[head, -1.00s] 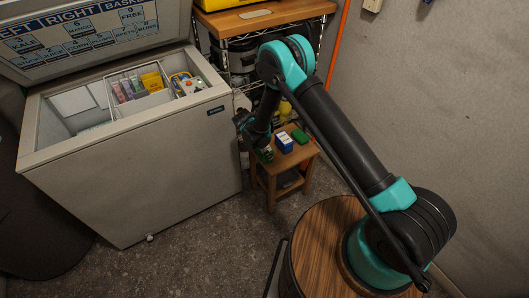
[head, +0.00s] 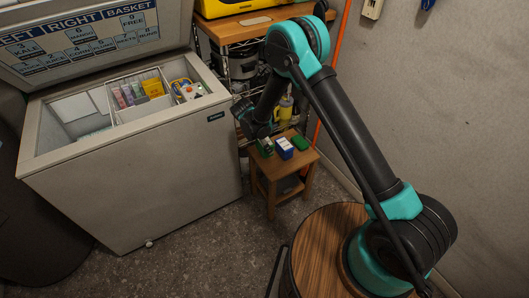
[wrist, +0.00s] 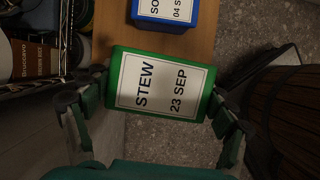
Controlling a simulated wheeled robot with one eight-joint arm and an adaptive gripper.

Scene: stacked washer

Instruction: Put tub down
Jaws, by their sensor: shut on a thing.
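A green tub (wrist: 165,85) with a white label reading "STEW 23 SEP" is between the fingers of my gripper (wrist: 158,97) in the wrist view. In the head view the same tub (head: 265,148) is at the left side of a small wooden stool (head: 268,181), under my gripper (head: 262,143). My gripper is shut on it. Part of the tub overhangs the stool edge in the wrist view. I cannot tell whether its underside touches the stool top.
A blue tub (head: 285,148) stands close beside the held tub. Another green tub (head: 301,143) stands farther right on the stool. An open chest freezer (head: 140,185) is to the left. A wire shelf (head: 240,66) stands behind.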

